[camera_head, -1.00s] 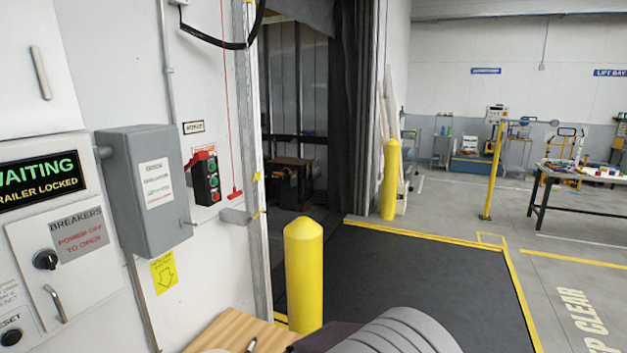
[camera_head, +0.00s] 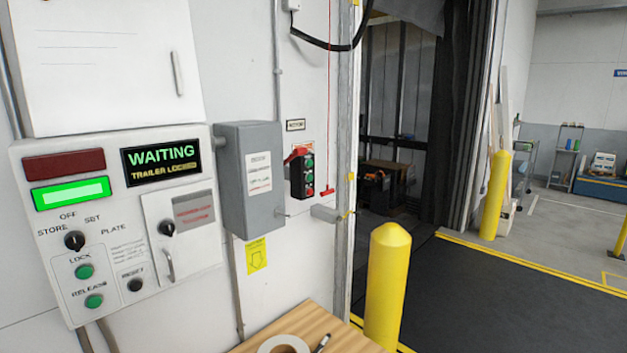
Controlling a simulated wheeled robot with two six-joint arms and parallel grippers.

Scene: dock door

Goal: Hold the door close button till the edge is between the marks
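A black push-button box (camera_head: 302,174) with green and red buttons hangs on the white wall beside the doorway. A red part covers its upper left corner, and the button labels are too small to read. Neither of my grippers is in view.
A control panel (camera_head: 115,262) reading WAITING, TRAILER LOCKED and a grey box (camera_head: 246,205) are on the wall at left. A yellow bollard (camera_head: 387,287) stands before the doorway.

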